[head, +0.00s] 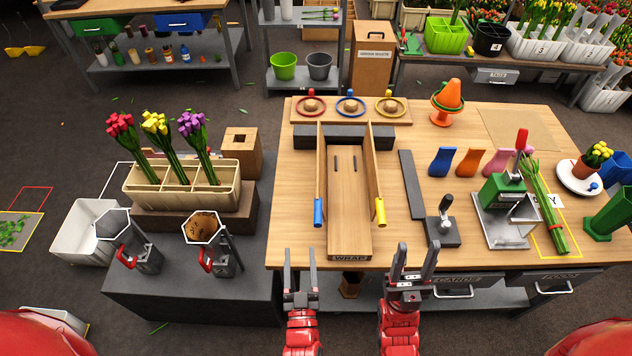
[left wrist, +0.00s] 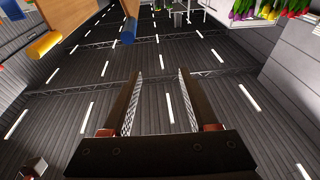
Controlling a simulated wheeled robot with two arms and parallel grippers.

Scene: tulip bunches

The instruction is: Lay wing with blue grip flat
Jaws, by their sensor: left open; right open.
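The wing with the blue grip is a thin wooden panel (head: 321,165) standing raised on edge along the left side of the wrap board (head: 350,215). Its blue grip (head: 318,211) is at the near end, and the grip also shows at the top of the left wrist view (left wrist: 128,31). A matching wing with a yellow grip (head: 379,211) stands raised along the right side. My left gripper (head: 300,262) is open and empty, nearer than the blue grip and apart from it. My right gripper (head: 415,262) is open and empty at the table's front edge.
A dark bar (head: 345,136) lies behind the wings. Right of the board are a dark strip (head: 411,184) and a black lever device (head: 442,227). The tabletop (head: 294,190) left of the blue-grip wing is clear. Tulips stand in a cream planter (head: 180,190) on the left.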

